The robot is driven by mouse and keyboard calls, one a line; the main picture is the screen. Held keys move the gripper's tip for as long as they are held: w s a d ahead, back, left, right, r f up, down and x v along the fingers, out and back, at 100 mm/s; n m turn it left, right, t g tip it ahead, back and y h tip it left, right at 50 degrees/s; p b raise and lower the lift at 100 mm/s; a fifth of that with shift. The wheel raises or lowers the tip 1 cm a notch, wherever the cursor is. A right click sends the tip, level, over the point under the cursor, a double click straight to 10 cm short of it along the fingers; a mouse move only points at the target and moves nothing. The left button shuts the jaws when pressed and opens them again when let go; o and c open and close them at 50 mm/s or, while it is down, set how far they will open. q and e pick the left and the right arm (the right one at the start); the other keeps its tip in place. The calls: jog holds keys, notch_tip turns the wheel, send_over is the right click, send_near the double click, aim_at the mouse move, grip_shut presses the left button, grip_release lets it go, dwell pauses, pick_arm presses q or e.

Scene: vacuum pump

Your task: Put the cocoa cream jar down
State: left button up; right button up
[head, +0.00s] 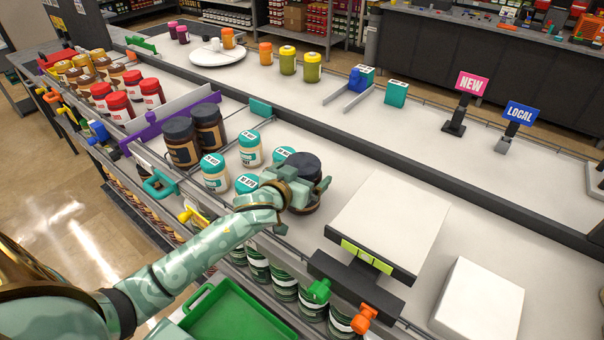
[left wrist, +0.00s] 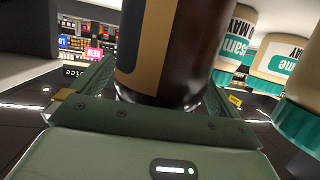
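The cocoa cream jar (head: 303,172), dark brown with a black lid, is at the front of the white counter, right of several teal-lidded jars (head: 249,149). My left gripper (head: 302,192) has its fingers on both sides of it and is shut on it. In the left wrist view the jar (left wrist: 172,50) fills the middle between the fingers (left wrist: 155,100), its brown body and tan-edged label showing. The jar looks upright. Its base is partly hidden by my gripper, so I cannot tell whether it touches the counter. My right gripper is not in view.
Two similar dark-lidded jars (head: 182,143) stand left of the teal-lidded ones, by a purple divider (head: 160,125). A white-topped stand (head: 390,225) is close on the right, with a white block (head: 478,302) beyond. Free counter lies behind the held jar.

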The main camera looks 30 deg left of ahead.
pick_arm(q)
jog(key=shift+s+r, duration=0.1)
jog(key=shift+r, duration=0.1)
jog(key=s+a+r+n+g+h+p, duration=0.1)
jog(key=s+r+n+p, duration=0.4)
jog(key=s+n+p, duration=0.45)
jog(key=s+r+n+g+h+p, duration=0.1)
jog(key=s+r+n+p, duration=0.3)
jog(key=s+n+p, duration=0.55)
jog(key=w+f+n+b, duration=0.1)
jog(key=w+f+n, duration=0.1)
jog(key=w+n, duration=0.3)
jog(key=w+f+n+t+b, duration=0.1)
jog(key=w+f+n, duration=0.1)
jog(key=w+n, duration=0.3)
jog(key=w+f+n, duration=0.2)
jog(key=w+n, duration=0.3)
jog(key=w, duration=0.2)
jog(key=shift+w+d+t+b, duration=0.2)
jog(key=shift+d+t+b, duration=0.15)
jog(key=shift+t+b, duration=0.05)
jog(key=shift+r, duration=0.1)
